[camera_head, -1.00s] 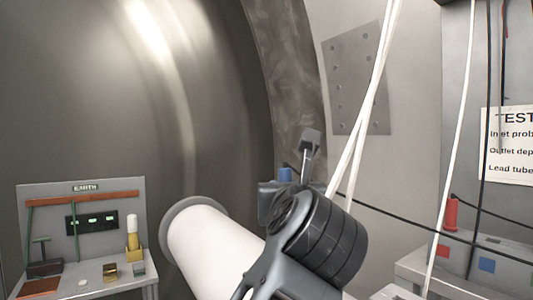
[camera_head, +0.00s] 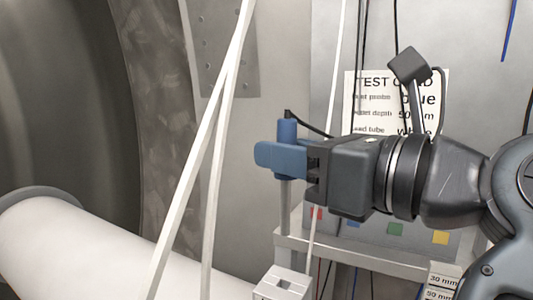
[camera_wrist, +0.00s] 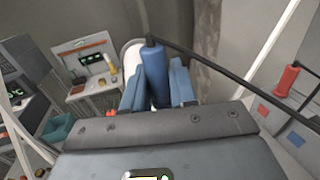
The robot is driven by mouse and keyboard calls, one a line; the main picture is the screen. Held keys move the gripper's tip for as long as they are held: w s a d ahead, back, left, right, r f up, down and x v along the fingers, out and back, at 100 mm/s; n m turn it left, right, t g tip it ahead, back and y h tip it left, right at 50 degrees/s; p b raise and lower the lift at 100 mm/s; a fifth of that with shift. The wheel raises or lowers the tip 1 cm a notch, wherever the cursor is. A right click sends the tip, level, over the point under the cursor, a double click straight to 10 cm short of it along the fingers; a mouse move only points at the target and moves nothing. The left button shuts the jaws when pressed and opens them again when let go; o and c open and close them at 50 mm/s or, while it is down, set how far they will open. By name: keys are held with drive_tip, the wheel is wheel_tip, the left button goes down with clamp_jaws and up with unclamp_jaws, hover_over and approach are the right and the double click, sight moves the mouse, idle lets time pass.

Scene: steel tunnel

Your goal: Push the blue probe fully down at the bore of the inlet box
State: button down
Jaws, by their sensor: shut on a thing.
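The blue probe (camera_head: 287,130) is upright in my gripper (camera_head: 282,160), with a black cable leaving its top and a thin grey shaft below the fingers. In the wrist view the probe (camera_wrist: 156,76) stands between the two blue fingers, which are shut on it. A pale box (camera_head: 282,284) with a dark square opening on top is at the bottom of the head view, below the probe; I cannot tell whether it is the inlet box. The shaft's lower end is not clear, and no entry into a bore can be made out.
White tubes (camera_head: 212,150) cross in front on the left. A large white cylinder (camera_head: 110,250) lies lower left. A shelf (camera_head: 340,250) with coloured squares stands behind my gripper, below a test card (camera_head: 375,95). A red probe (camera_wrist: 287,80) shows at right in the wrist view.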

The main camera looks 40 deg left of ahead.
sight(286, 234)
drive_tip(key=shift+f, duration=0.1)
drive_tip(key=shift+f+b, duration=1.1)
drive_tip(key=shift+f, duration=1.75)
drive_tip(key=shift+p, duration=1.1)
drive_tip(key=shift+f+b, duration=1.15)
drive_tip(key=shift+f, duration=2.7)
drive_tip(key=c, duration=0.8)
unclamp_jaws()
